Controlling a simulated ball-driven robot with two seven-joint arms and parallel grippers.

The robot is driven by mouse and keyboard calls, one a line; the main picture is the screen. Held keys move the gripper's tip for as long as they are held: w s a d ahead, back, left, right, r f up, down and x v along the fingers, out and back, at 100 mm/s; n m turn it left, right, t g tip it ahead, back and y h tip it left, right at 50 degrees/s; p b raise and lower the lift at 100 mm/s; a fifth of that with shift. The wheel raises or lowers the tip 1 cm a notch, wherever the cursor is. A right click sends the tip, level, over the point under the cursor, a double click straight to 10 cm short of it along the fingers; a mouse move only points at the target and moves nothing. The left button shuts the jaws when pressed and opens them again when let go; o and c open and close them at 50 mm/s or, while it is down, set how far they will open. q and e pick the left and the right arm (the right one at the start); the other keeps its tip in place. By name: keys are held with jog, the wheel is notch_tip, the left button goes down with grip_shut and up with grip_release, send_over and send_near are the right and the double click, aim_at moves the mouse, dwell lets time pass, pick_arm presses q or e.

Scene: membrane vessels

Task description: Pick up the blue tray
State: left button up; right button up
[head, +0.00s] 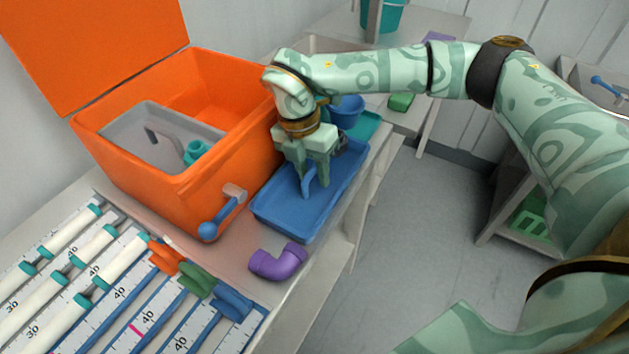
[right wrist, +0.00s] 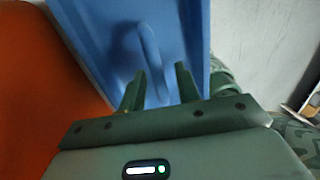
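The blue tray (head: 285,222) is a shallow rectangle on the bench, right of the orange box. A raised blue handle stands in its middle; it shows in the right wrist view (right wrist: 148,45), where the tray (right wrist: 95,35) fills the upper middle. My right gripper (head: 314,185) points down over the tray. In the right wrist view its two fingers (right wrist: 160,72) are apart, with the handle's end between or just beyond them. I cannot tell whether they touch it. My left gripper is not in view.
The open orange box (head: 150,190) with a grey tray (head: 125,125) inside stands close left. A purple elbow pipe (head: 279,262) lies in front of the tray. A blue bowl (head: 347,112) is behind. White tubes and coloured clips lie front left. The bench edge is close right.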

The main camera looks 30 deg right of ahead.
aim_at(314, 169)
grip_shut()
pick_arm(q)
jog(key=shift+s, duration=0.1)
pick_arm(e)
jog(key=shift+r, duration=0.1)
